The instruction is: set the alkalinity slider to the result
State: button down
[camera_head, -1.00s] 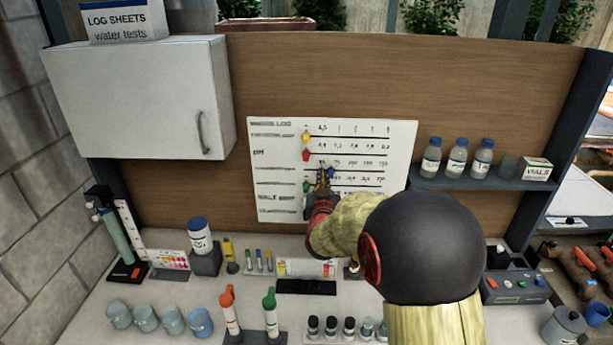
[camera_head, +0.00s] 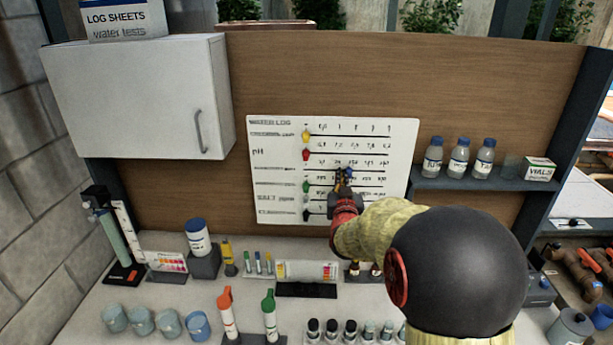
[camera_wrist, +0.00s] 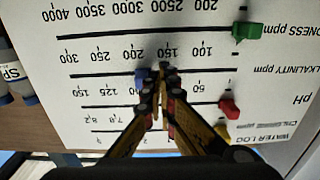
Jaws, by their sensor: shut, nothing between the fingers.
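The white water log board (camera_head: 270,185) hangs on the wooden back panel, with several slider lines. The blue slider (camera_head: 349,172) sits on the line beside the alkalinity label, near mid-line; it also shows in the wrist view (camera_wrist: 142,76), where the board appears upside down. My gripper (camera_head: 342,178) is shut and empty, its fingertips (camera_wrist: 165,75) at the line, close against the slider's left side as seen from the head. Whether they touch it I cannot tell. The fingers hide the numbers nearest the slider; 50 and 125 show on either side.
Yellow (camera_head: 306,136), red (camera_head: 306,154) and green (camera_head: 306,187) sliders stand at the left of other lines. A shelf (camera_head: 470,184) with bottles is right of the board. The counter below holds bottles, cups (camera_head: 198,325) and a colour card (camera_head: 308,270).

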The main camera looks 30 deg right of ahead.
jog(key=shift+s+d+b, duration=0.65)
jog(key=shift+s+d, duration=0.3)
jog(key=shift+d, duration=0.5)
jog(key=shift+s+d+b, duration=0.7)
jog(key=shift+s+d, duration=0.3)
jog(key=shift+d, duration=0.4)
jog(key=shift+s+d+b, duration=0.65)
jog(key=shift+s+d, duration=0.3)
jog(key=shift+d, duration=0.5)
jog(key=shift+w+a, duration=0.1)
jog(key=shift+w+a+b, duration=0.3)
jog(key=shift+a+b, duration=0.3)
jog(key=shift+b, duration=0.05)
jog(key=b+v, duration=0.2)
jog(key=v, duration=0.5)
jog(key=shift+f, duration=0.1)
